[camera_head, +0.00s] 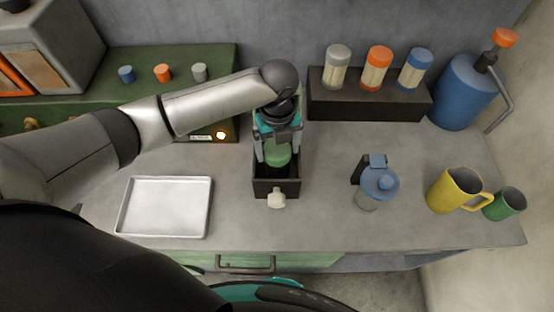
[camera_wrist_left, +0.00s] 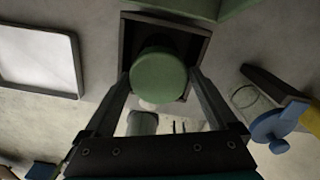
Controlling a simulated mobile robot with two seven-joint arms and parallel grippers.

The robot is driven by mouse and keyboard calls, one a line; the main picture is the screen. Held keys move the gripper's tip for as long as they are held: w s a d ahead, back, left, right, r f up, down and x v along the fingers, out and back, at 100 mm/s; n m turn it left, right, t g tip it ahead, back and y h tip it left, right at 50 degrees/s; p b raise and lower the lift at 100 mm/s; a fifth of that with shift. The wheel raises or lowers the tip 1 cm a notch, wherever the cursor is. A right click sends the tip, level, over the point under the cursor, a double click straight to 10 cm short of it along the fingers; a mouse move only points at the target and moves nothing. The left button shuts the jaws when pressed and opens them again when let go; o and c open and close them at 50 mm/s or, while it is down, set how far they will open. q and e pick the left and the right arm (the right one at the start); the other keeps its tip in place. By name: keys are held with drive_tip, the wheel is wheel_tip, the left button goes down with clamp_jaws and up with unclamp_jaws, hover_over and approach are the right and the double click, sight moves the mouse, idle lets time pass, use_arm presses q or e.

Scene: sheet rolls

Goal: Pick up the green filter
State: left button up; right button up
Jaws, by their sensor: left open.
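The green filter (camera_head: 277,154) is a round green piece at the dark open box (camera_head: 276,188) in the middle of the counter. In the left wrist view the filter (camera_wrist_left: 158,76) shows as a green disc in front of the dark square box (camera_wrist_left: 202,44). My left gripper (camera_head: 277,158) is above the box, pointing down, with its fingers apart on either side of the filter. The left wrist view shows the fingers (camera_wrist_left: 160,82) spread at the filter's two sides; I cannot tell whether they touch it. My right gripper is not in view.
A metal tray (camera_head: 165,207) lies left of the box. A blue-lidded jar (camera_head: 379,184), yellow mug (camera_head: 455,190) and green mug (camera_head: 505,204) stand to the right. A dark rack (camera_head: 368,101) with three capped containers and a blue bottle (camera_head: 463,91) stand behind.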

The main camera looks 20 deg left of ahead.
use_arm(q)
drive_tip(key=shift+a+f, duration=0.1)
drive_tip(key=shift+f, duration=1.9)
drive_tip(key=shift+c, duration=0.4)
drive_tip(key=shift+w, duration=0.1)
drive_tip(key=c, duration=1.2)
drive_tip(key=shift+c, duration=0.3)
drive_tip(key=shift+r, duration=0.2)
